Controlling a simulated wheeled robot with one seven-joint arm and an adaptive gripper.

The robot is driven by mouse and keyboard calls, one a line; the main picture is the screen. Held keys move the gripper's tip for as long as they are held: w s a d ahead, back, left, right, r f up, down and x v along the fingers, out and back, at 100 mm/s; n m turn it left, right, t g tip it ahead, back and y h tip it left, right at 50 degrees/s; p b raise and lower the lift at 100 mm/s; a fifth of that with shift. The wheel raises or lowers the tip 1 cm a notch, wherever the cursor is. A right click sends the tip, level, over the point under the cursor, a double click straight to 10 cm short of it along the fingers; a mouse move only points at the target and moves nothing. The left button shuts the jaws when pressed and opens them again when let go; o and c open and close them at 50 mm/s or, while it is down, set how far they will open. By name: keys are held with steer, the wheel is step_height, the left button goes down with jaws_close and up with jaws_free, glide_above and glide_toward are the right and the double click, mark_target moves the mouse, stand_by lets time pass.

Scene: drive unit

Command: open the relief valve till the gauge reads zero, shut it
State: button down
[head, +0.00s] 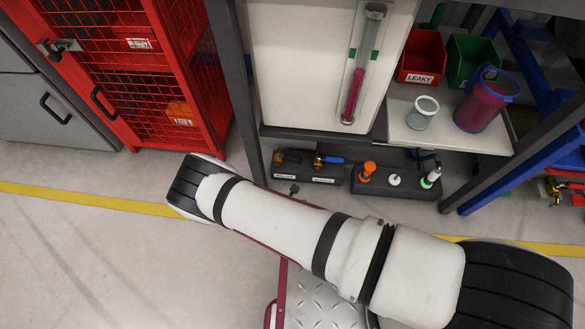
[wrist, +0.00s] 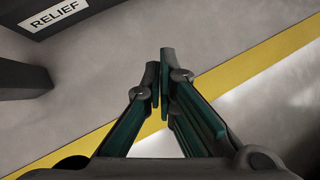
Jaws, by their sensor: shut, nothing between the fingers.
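Two brass valves sit on a dark block under the bench in the head view. The left valve (head: 282,157) has a dark handle and the right valve (head: 328,160) has a blue lever. Their labels are too small to read there. A white RELIEF label (wrist: 58,16) shows on a dark block at the top left of the wrist view. The valve itself is out of that view. My gripper (wrist: 160,72) is shut and empty over bare floor, below and right of the label. A sight tube (head: 357,80) on the white panel holds magenta liquid. No dial gauge shows.
A dark post (wrist: 22,80) stands left of my gripper. Right of the valves, a block (head: 398,182) carries orange, white and green-ringed knobs. A red mesh cabinet (head: 165,60) stands left. The shelf (head: 465,138) holds a jar and a jug. Floor with a yellow line (head: 90,197) is open in front.

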mark_target(288, 157)
steer(key=w+a+r+n+t+y, duration=0.2)
steer(key=a+r+t, duration=0.35)
steer(key=a, duration=0.25)
steer(key=shift+n+g, duration=0.3)
steer(key=shift+g, duration=0.05)
steer(key=w+d+f+b, duration=0.1)
steer(key=w+b, duration=0.1)
steer(key=w, duration=0.1)
steer(key=w+d+f+b, duration=0.1)
steer(key=w+b, duration=0.1)
steer(key=w, duration=0.2)
steer(key=w+d+f+b, duration=0.1)
steer(key=w+f+b, duration=0.1)
steer(key=w, duration=0.2)
steer(key=shift+w, duration=0.15)
steer(key=shift+w+d+r+p, duration=0.1)
steer(key=shift+d+r+p, duration=0.05)
steer(key=shift+p, duration=0.3)
steer(key=shift+w+d+n+y+p, duration=0.5)
steer(key=shift+w+d+n+p, duration=0.15)
steer(key=shift+p, duration=1.85)
steer(key=shift+s, duration=0.15)
